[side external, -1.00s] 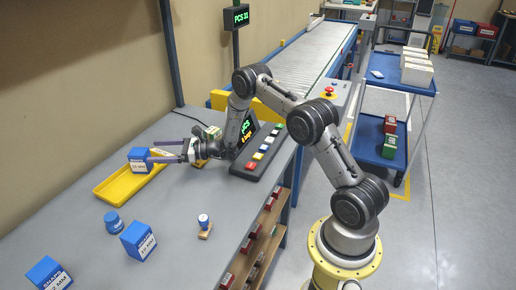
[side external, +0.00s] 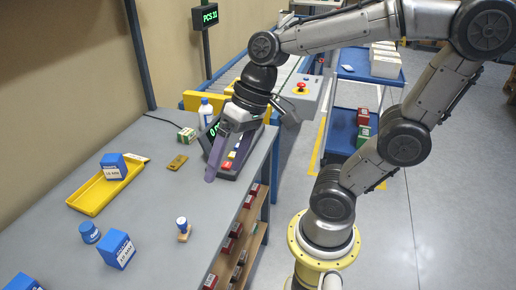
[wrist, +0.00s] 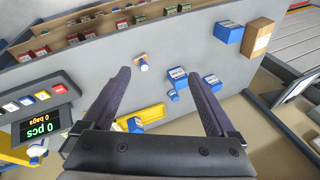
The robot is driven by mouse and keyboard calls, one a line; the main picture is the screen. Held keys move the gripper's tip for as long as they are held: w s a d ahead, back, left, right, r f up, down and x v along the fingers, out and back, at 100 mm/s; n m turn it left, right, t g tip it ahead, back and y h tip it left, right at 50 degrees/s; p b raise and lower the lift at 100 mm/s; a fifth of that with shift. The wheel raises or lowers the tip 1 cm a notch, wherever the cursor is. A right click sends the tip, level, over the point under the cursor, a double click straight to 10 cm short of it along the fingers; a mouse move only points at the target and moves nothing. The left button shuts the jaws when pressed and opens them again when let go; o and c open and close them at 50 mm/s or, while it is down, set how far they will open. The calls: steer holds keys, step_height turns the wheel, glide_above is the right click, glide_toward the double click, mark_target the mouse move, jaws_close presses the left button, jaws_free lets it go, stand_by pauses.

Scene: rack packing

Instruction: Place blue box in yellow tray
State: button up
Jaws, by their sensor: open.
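A blue box (side external: 114,167) with a white label sits in the yellow tray (side external: 87,203), toward its far end. In the wrist view the yellow tray (wrist: 153,114) and the blue box (wrist: 134,124) are partly hidden behind my gripper. My gripper (side external: 212,178) is raised above the table's right side, near the display console and away from the tray. In the wrist view its two fingers (wrist: 163,76) are spread wide with nothing between them held.
Another blue box (side external: 117,250), a round blue container (side external: 90,232) and a stamp (side external: 183,229) stand on the table. A further blue box (side external: 22,282) is at the lower left.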

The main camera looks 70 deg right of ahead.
steer(key=s+d+n+t+h, duration=0.2)
steer(key=s+d+n+h, duration=0.1)
steer(key=s+d, duration=0.1)
steer(key=shift+s+d+r, duration=0.2)
steer(key=shift+s+d, duration=0.05)
steer(key=shift+d, duration=0.4)
